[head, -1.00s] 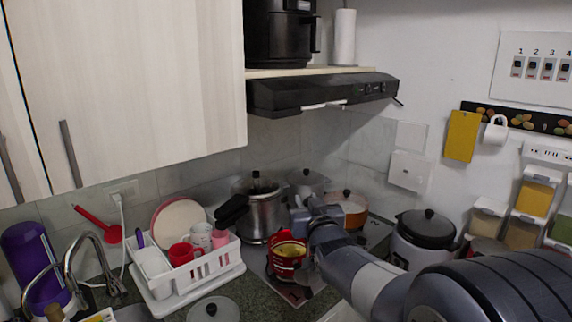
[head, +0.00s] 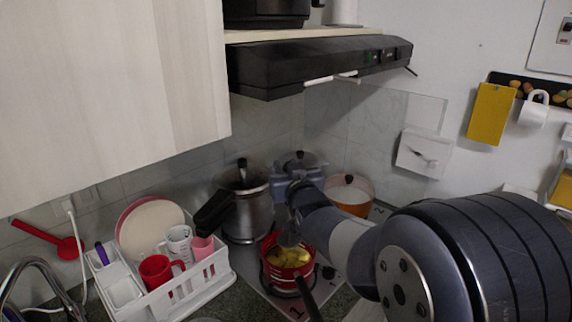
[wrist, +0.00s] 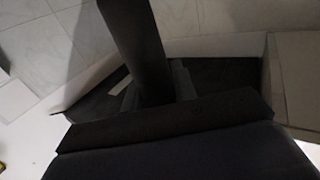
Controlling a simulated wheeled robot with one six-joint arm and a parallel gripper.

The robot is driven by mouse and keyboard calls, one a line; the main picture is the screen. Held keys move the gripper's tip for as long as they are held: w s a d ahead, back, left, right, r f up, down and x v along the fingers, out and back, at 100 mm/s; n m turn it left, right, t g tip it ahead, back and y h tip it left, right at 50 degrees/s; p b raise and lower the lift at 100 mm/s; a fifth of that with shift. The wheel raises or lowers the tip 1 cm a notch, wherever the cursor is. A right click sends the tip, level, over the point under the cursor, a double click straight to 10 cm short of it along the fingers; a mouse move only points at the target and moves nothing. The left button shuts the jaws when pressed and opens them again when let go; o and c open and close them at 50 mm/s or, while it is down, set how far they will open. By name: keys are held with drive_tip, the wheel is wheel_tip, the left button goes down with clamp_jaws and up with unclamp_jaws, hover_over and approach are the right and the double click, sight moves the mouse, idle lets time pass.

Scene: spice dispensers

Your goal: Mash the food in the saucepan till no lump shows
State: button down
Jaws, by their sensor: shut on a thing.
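The red saucepan (head: 270,271) sits on the front of the hob, its black handle pointing toward me. Yellow food (head: 288,257) shows inside it, with uneven lumps visible. My gripper (head: 290,190) is above the saucepan in the head view. It is shut on a dark handle (wrist: 140,45), which rises between the fingers in the wrist view. A grey tool head (head: 290,237), seemingly the masher's, shows below my gripper over the food. I cannot tell whether it touches the food. My arm hides part of the area to the right.
A steel pressure cooker (head: 247,212) stands behind left, and an orange pot (head: 350,208) behind right. A white dish rack (head: 185,292) with cups and plates is at the left. The black range hood (head: 310,65) hangs above.

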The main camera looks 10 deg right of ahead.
wheel_tip(320, 180, down, 6)
drive_tip(key=b, duration=0.6)
drive_tip(key=shift+f, duration=0.1)
drive_tip(key=shift+s+d, duration=0.55)
drive_tip(key=shift+s, duration=0.25)
drive_tip(key=shift+f, duration=0.1)
